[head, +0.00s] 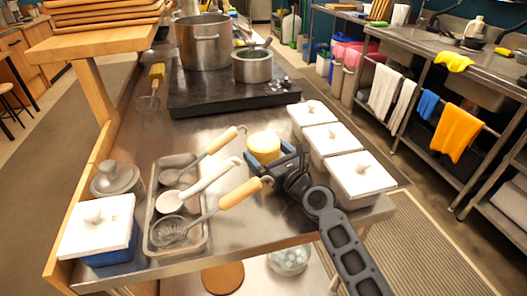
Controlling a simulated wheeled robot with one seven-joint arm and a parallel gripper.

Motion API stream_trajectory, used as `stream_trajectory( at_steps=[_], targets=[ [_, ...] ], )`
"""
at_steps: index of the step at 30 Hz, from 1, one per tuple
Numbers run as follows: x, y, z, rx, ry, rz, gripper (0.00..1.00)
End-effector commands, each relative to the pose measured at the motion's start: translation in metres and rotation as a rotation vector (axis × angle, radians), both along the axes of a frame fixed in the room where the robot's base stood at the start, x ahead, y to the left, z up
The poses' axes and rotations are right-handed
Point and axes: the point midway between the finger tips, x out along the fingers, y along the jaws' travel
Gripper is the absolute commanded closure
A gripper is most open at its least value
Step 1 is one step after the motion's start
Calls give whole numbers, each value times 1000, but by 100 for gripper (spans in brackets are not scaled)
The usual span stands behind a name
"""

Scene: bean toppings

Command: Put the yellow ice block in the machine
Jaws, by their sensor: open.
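The yellow ice block (263,146) is a short, round, pale-yellow cylinder on the steel counter, left of the white-lidded containers. My gripper (280,163) is open, just to the front right of the block in the picture. My arm comes in from the bottom right. I cannot make out any machine for ice in this view.
Three white-lidded containers (331,138) stand close on the right. A tray (152,243) with several ladles and strainers lies left, some handles reaching towards the block. A black stove (222,98) with two pots stands behind. Bare steel (262,222) lies in front.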

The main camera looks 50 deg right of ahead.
Motion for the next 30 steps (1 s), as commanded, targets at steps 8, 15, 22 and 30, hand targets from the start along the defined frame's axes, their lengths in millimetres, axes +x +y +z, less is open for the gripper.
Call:
stream_trajectory(
  at_steps=[8,15,22,30],
  targets=[
    [2,0,0,0,1,0,2],
    [2,0,0,-1,1,0,25],
    [2,0,0,-1,1,0,47],
    [2,-1,1,-2,-2,0,68]
  ],
)
